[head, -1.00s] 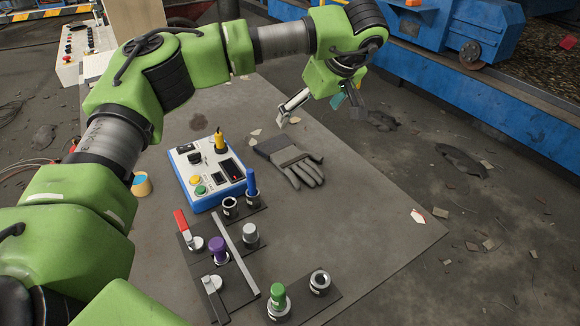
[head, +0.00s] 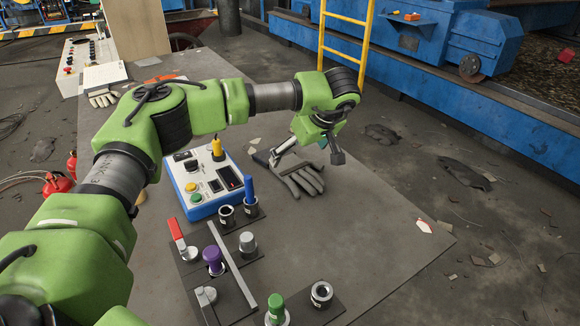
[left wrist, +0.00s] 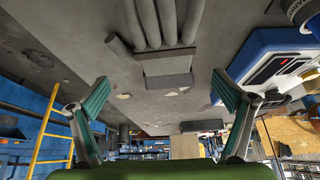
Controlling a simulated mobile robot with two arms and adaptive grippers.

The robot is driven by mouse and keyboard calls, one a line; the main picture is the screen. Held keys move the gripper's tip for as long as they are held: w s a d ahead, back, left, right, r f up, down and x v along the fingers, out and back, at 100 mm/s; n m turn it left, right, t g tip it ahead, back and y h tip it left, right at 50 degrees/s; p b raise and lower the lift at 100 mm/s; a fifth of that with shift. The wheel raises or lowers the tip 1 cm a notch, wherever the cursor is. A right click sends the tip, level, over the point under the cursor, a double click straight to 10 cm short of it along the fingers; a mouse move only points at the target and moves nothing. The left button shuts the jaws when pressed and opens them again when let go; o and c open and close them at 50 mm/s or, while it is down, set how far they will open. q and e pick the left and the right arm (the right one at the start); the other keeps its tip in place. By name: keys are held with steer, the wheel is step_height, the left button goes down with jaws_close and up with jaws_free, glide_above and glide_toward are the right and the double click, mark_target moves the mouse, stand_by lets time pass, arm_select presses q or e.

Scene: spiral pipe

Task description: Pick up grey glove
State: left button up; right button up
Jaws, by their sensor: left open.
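My right gripper is not in view.
A blue and white control box (head: 205,185) stands left of the glove. Several fittings and valves, including a purple knob (head: 213,257), stand nearer. A pale glove (head: 102,98) lies far left. The table right of the grey glove is mostly clear.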

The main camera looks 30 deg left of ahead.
mark_target(292, 164)
arm_select(q)
steer(key=p+x, duration=0.1)
steer(key=x, duration=0.4)
steer(key=shift+s+f, duration=0.1)
steer(key=shift+f, duration=0.05)
steer(key=shift+s, duration=0.1)
steer(key=c, duration=1.2)
steer(key=shift+c, duration=0.4)
